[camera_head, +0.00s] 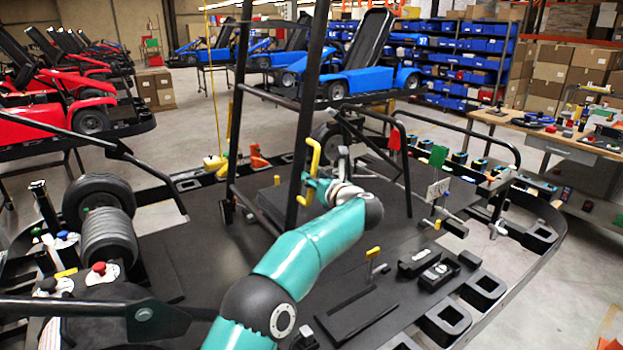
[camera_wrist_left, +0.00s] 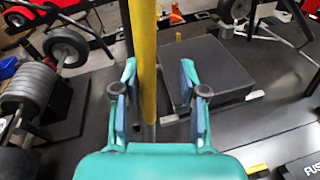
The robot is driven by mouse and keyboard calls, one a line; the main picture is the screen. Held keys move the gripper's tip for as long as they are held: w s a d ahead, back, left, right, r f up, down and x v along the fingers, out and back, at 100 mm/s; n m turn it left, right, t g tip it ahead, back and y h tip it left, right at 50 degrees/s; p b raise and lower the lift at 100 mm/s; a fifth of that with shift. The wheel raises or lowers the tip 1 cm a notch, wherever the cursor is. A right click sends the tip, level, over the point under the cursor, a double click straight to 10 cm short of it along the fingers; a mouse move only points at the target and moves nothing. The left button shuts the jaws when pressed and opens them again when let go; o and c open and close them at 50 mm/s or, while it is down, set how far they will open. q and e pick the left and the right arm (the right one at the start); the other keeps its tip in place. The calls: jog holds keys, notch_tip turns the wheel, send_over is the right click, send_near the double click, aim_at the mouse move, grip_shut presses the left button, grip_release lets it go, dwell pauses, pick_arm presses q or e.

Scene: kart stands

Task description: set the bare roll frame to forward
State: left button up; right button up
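The bare roll frame is a tall frame of black tubes whose near post (camera_head: 312,75) rises in the middle of the head view. A yellow handle (camera_head: 311,150) is fixed to this post. My left gripper (camera_head: 323,187) is at the handle's lower part. In the left wrist view my left gripper (camera_wrist_left: 158,78) is open, its fingers apart on either side of the yellow handle (camera_wrist_left: 147,60). The handle is nearer the left finger, and I cannot tell whether they touch. My right gripper is not in view.
The frame stands on a black deck (camera_head: 195,250). Tyres (camera_head: 108,235) lie at the left. A small yellow-topped lever (camera_head: 373,253) and black blocks (camera_head: 438,273) are at the right. A workbench (camera_head: 555,143) stands farther right. Blue karts (camera_head: 375,75) are behind.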

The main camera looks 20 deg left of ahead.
pick_arm(q)
jog(key=shift+s+a+r, duration=0.1)
jog(key=shift+a, duration=0.05)
jog(key=v, duration=1.2)
dwell(0.4)
